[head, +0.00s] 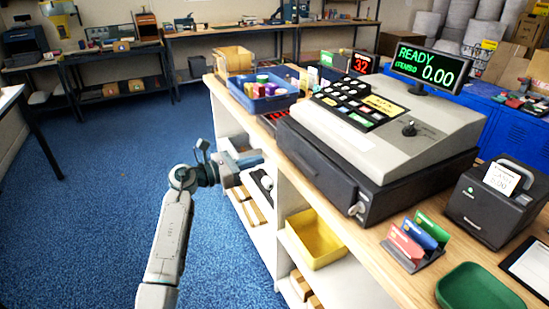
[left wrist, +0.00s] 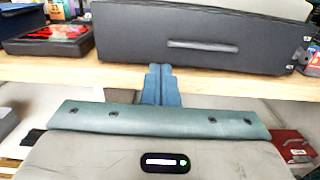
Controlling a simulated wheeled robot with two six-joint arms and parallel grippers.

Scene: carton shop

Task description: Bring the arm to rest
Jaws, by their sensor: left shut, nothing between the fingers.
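My left arm comes up from the bottom of the head view, and its gripper (head: 250,159) points at the shelf unit below the counter's near edge. In the left wrist view the left gripper's fingers (left wrist: 158,84) are together with nothing between them. They are in front of the wooden counter edge, below the dark cash drawer (left wrist: 195,42). My right gripper does not show in either view.
A wooden counter (head: 391,266) carries a cash register (head: 385,130), a blue bin (head: 263,95), a card holder (head: 415,247) and a receipt printer (head: 498,200). A yellow bin (head: 316,240) sits on the shelf below. Blue carpet (head: 90,220) at left is clear.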

